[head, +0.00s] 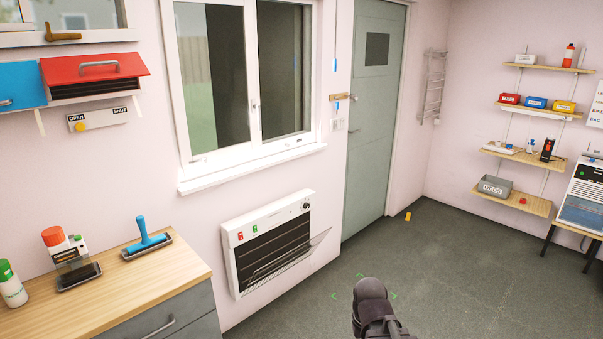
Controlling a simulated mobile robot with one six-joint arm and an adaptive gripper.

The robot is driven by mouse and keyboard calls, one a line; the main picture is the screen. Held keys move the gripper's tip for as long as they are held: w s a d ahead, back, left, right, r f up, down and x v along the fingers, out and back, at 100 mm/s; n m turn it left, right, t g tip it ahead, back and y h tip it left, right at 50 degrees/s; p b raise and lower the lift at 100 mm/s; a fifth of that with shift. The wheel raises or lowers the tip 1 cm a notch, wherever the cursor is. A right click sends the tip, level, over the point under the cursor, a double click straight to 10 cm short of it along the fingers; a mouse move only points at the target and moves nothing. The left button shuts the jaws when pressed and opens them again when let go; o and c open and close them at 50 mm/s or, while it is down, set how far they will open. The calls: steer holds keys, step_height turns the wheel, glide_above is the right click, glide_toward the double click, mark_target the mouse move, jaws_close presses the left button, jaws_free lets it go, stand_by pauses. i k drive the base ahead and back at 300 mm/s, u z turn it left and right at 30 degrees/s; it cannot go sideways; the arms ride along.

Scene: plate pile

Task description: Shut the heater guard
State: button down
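The white heater (272,208) is fixed low on the pink wall below the window, with a dark front opening and a knob at its upper right. Its wire guard (285,264) is hinged along the bottom and tilts outward, away from the front, so it stands open. A dark rounded part of my arm rises from the bottom edge, to the right of the heater and apart from it. My gripper's fingers do not show.
A wooden-topped counter (187,266) with a blue-handled tool (148,237) and bottles stands left of the heater. A grey door (375,115) is to the right. The grey floor (440,275) is mostly clear, with a small yellow object (408,216) near the door.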

mark_target(310, 246)
steer(key=z, duration=0.2)
steer(key=i, duration=1.3)
steer(key=z, duration=0.15)
